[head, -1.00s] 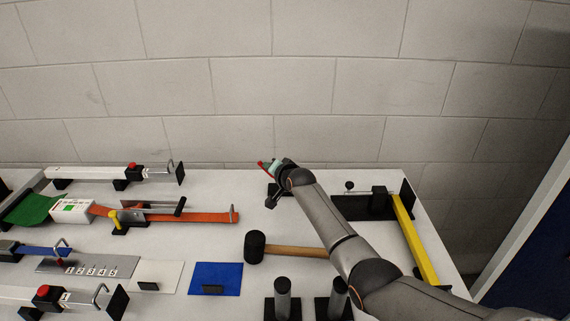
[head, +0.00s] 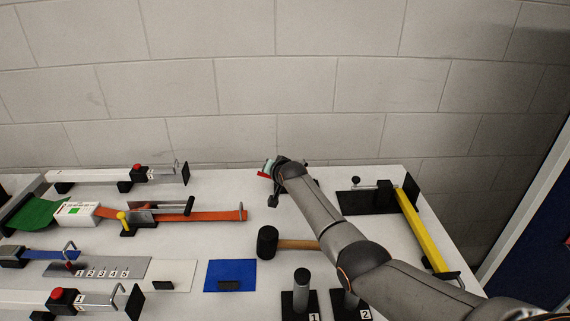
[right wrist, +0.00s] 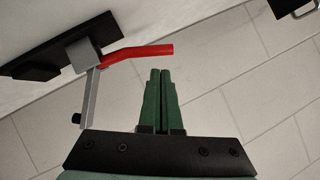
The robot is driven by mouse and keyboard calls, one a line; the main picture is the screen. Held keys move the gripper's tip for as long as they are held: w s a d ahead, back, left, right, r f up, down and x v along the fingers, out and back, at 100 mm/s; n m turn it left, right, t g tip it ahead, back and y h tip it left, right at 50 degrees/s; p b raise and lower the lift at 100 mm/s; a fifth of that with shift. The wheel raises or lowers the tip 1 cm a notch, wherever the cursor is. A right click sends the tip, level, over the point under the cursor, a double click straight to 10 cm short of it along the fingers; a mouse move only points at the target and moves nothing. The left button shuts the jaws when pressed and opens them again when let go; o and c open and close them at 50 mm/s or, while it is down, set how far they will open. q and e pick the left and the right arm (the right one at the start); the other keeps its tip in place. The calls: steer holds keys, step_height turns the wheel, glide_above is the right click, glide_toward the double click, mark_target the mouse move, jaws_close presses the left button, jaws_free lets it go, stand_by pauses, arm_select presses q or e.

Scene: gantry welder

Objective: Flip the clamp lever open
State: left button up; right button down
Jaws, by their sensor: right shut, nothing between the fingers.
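The clamp lever has a red handle (right wrist: 140,52) on a grey metal block and bar (right wrist: 86,70), fixed to a black base (right wrist: 45,58). In the right wrist view the red handle runs out to the right from the block. My right gripper (right wrist: 160,72) is shut and empty, its green fingers pointing at the handle's outer part with their tips close to it; I cannot tell whether they touch. In the head view the right gripper (head: 267,163) is at the table's back edge, and my arm hides most of the clamp. My left gripper is not in view.
Orange strap (head: 218,215), white box (head: 77,213), blue plate (head: 230,272) and rails fill the left. A block wall (head: 250,85) rises behind the table.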

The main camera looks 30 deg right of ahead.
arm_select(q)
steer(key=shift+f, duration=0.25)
arm_select(e)
steer(key=shift+a+f, duration=0.1)
steer(key=shift+f, duration=0.15)
arm_select(q)
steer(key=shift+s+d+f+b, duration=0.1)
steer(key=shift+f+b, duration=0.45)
steer(key=shift+b, duration=0.1)
arm_select(e)
steer(key=shift+w+a+f, duration=0.2)
steer(key=shift+a+f, duration=0.15)
steer(key=shift+f, duration=0.1)
steer(key=shift+a, duration=0.1)
steer(key=shift+r+p, duration=0.45)
steer(key=shift+p, duration=0.1)
arm_select(q)
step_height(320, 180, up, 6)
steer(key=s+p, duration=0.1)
steer(key=p, duration=0.4)
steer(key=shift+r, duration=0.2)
arm_select(e)
steer(key=w+r+v, duration=0.1)
steer(key=r+v, duration=0.1)
steer(key=v, duration=1)
steer(key=shift+r, duration=0.3)
